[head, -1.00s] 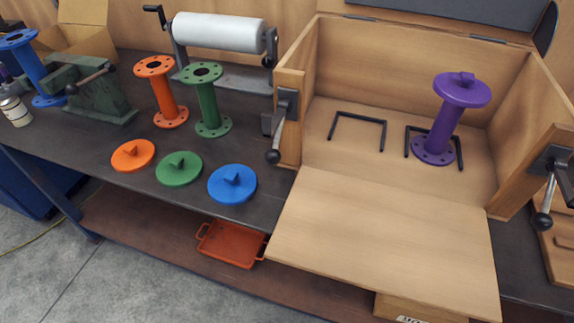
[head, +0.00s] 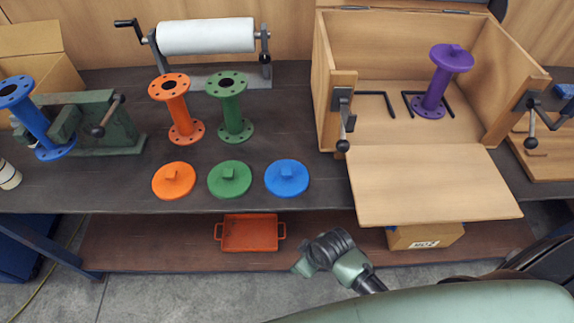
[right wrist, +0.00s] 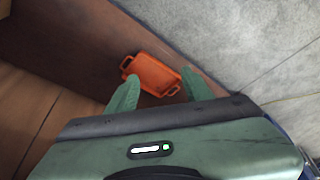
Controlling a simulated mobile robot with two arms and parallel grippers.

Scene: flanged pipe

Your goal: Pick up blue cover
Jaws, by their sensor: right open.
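The blue cover (head: 287,180), a round disc with a small raised handle, lies flat near the front edge of the dark workbench (head: 320,100). It is the rightmost of three covers, beside a green cover (head: 229,180) and an orange cover (head: 173,181). My right gripper (head: 303,266) is in front of the bench edge and lower in the picture than the blue cover, apart from it. In the right wrist view its green fingers (right wrist: 160,92) are spread and empty. The blue cover is not in the right wrist view. My left gripper is not in view.
Orange (head: 177,108) and green (head: 230,108) flanged pipes stand behind the covers. A blue pipe (head: 35,118) is at a green vise (head: 95,120). A purple pipe (head: 437,80) stands in an open wooden box (head: 435,185). An orange tray (head: 250,232) sits on the lower shelf.

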